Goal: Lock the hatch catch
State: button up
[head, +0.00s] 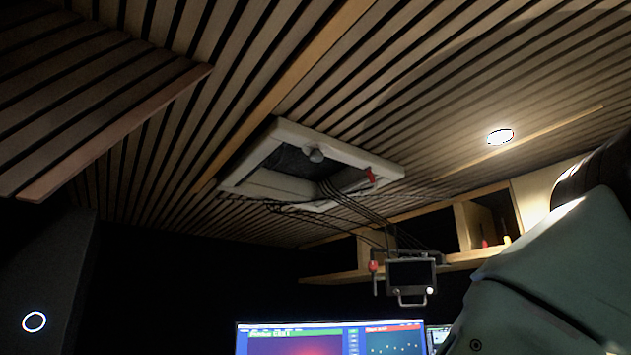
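The roof hatch (352,154) is a white square frame set in the slatted wooden ceiling, near the middle of the head view. Its opening looks dark grey inside. A round grey knob (316,155) sits at the frame's far-side inner edge. A small red part (371,175), possibly the catch, is on the frame's right side; whether it is locked cannot be told. My gripper is not in view. A large grey-green arm link of mine fills the lower right, apart from the hatch in the picture.
Dark cables (345,200) run out of the hatch toward a small dark boxed device (410,275) with a handle below it. A wooden shelf (455,262) is behind. Lit screens (330,338) stand at the bottom. A slatted panel (110,100) hangs at upper left.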

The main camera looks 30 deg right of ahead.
aim_at(368, 171)
jog(key=k+l+z, duration=0.1)
jog(key=l, duration=0.2)
jog(key=k+l+z, duration=0.1)
jog(key=l, duration=0.2)
jog(key=k+l+z, duration=0.25)
jog(key=l, duration=0.35)
